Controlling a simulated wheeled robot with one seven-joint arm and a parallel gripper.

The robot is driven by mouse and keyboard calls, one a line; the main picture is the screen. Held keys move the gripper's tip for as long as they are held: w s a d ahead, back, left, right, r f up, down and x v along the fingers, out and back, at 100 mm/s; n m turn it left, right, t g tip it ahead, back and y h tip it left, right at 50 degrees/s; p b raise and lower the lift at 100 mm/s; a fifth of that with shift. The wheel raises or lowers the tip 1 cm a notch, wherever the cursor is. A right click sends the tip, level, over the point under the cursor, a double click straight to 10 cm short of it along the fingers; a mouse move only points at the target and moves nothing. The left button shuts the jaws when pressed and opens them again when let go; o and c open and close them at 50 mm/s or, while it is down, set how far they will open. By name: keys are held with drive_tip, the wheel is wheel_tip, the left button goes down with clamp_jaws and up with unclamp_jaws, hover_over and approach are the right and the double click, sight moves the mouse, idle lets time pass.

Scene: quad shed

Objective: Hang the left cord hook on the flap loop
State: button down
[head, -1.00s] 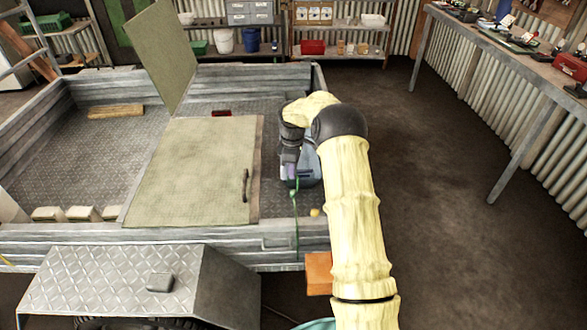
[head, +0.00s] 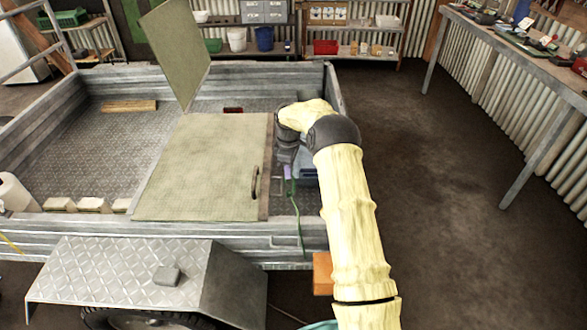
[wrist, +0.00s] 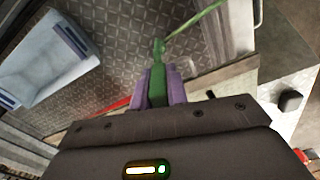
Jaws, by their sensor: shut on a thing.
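My gripper (head: 287,172) is over the right end of the trailer bed, just right of the flat olive panel (head: 205,165). In the wrist view its purple fingers (wrist: 158,88) are shut on a green hook piece (wrist: 157,82). A green cord (wrist: 195,24) runs from it to the upper right. The cord (head: 299,215) also hangs down over the trailer's near wall in the head view. A dark curved loop (head: 254,184) stands on the panel's right edge, left of my gripper.
A second olive panel (head: 168,52) stands tilted up behind the flat one. A blue-grey bin (wrist: 45,65) sits on the bed beside my gripper. The trailer's near wall (head: 150,226) and the tread-plate fender (head: 120,272) are in front. Open floor lies right.

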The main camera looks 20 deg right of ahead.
drive_tip(key=shift+w+a+p, duration=0.35)
drive_tip(key=shift+a, duration=0.3)
drive_tip(key=shift+w+a+p, duration=0.3)
drive_tip(key=shift+w+a, duration=0.05)
drive_tip(key=shift+a, duration=0.25)
